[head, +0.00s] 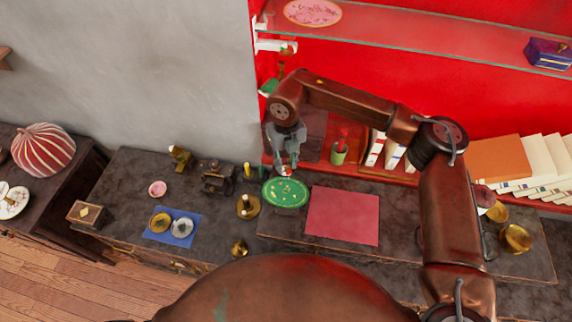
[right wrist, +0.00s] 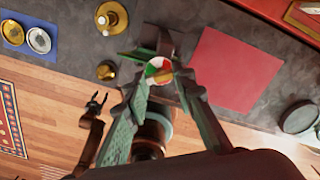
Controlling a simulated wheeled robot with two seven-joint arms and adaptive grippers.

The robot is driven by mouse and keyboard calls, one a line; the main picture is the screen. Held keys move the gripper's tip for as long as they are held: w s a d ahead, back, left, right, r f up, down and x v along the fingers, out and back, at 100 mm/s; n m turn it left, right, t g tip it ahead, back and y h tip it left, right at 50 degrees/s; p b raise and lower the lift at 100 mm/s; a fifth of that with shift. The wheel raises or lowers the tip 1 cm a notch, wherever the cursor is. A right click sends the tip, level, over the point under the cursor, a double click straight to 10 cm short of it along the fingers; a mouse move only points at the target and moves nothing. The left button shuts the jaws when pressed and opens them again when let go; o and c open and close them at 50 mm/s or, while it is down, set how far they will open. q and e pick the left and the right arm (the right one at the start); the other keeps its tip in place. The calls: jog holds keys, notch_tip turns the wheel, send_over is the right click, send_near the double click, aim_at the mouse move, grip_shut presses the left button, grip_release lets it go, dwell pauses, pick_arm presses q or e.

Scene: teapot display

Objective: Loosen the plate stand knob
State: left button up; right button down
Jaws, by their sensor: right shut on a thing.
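The plate stand holds a round green plate (head: 286,193) with a gold rim and small light marks, near the back edge of the dark cabinet top. My right gripper (head: 287,166) reaches down from above at the plate's far edge. In the right wrist view its fingers (right wrist: 160,72) close on a small round red, white and green knob (right wrist: 159,70). The fingers hide part of the knob, and most of the stand cannot be made out. My left gripper (right wrist: 97,102) is outside the head view. It shows small in the right wrist view, with its fingertips apart.
A red mat (head: 342,216) lies right of the plate. A blue mat (head: 172,228) with two round pieces lies further left. Books (head: 376,148) and a glass shelf (head: 430,37) are behind.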

jog(key=n+b, duration=0.2)
jog(key=n, duration=0.2)
jog(key=shift+f+n, duration=0.1)
jog(key=shift+n, duration=0.2)
jog(key=n+b, duration=0.2)
jog(key=n, duration=0.3)
jog(key=shift+n, duration=0.3)
jog(key=n+b, duration=0.2)
jog(key=n, duration=0.3)
jog(key=shift+n+b, duration=0.45)
jog(key=shift+n, duration=1.75)
jog(key=c, duration=1.6)
grip_release()
